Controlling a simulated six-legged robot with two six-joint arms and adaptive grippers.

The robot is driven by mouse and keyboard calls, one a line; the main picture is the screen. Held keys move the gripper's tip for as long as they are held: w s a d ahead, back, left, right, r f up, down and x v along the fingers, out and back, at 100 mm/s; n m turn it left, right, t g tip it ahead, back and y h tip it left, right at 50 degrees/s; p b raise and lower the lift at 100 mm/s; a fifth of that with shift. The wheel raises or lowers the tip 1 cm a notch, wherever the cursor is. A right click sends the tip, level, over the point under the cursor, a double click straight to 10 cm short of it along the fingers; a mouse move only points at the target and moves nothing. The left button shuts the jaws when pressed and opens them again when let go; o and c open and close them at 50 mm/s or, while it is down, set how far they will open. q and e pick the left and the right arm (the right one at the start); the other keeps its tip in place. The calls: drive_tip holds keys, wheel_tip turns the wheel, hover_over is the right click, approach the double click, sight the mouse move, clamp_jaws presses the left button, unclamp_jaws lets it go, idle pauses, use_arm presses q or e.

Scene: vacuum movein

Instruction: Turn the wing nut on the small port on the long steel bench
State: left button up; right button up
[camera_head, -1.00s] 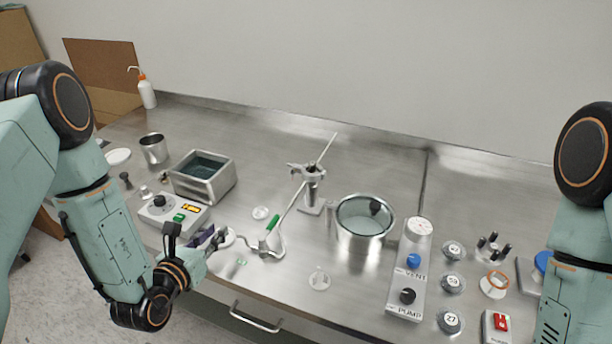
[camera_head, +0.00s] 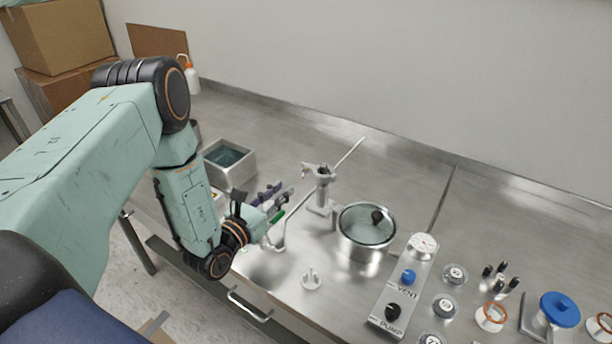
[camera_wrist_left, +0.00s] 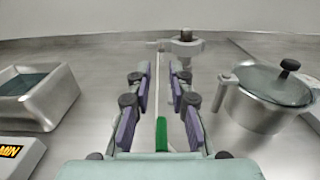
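My left gripper (camera_head: 276,202) is open, its dark fingers apart, over the bench near a thin steel rod with a green sleeve (camera_head: 278,216). In the left wrist view the green sleeve (camera_wrist_left: 161,134) lies between the fingers (camera_wrist_left: 158,82) in the picture; I cannot tell whether they touch it. The rod runs up toward a steel clamp post (camera_head: 323,188) on the long steel bench (camera_head: 300,140). A small pale disc with an upright piece (camera_head: 312,280) sits near the bench's front edge. I cannot make out for certain which part is the wing nut. My right gripper is out of view.
A glass-lidded steel pot (camera_head: 366,232) stands right of the post. A panel (camera_head: 403,285) with blue and black knobs lies further right, beside several round weights and orange rings.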

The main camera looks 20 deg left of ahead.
sight(302, 172)
use_arm(q)
drive_tip(key=shift+w+a, duration=0.1)
drive_tip(key=shift+w, duration=0.4)
drive_tip(key=w, duration=0.2)
drive_tip(key=w+d, duration=0.1)
drive_tip(key=w, duration=0.2)
drive_tip(key=shift+w+d+r, duration=0.1)
drive_tip(key=shift+w+d, duration=0.2)
drive_tip(key=shift+w, duration=0.1)
drive_tip(key=shift+w+a+p, duration=0.25)
drive_tip(key=shift+a+p, duration=0.05)
drive_tip(key=shift+a, duration=0.1)
drive_tip(key=shift+d, duration=0.4)
drive_tip(key=shift+c, duration=0.2)
drive_tip(key=shift+d, duration=0.1)
drive_tip(key=c, duration=0.3)
drive_tip(key=shift+a, duration=0.35)
clamp_jaws()
drive_tip(key=shift+d, duration=0.25)
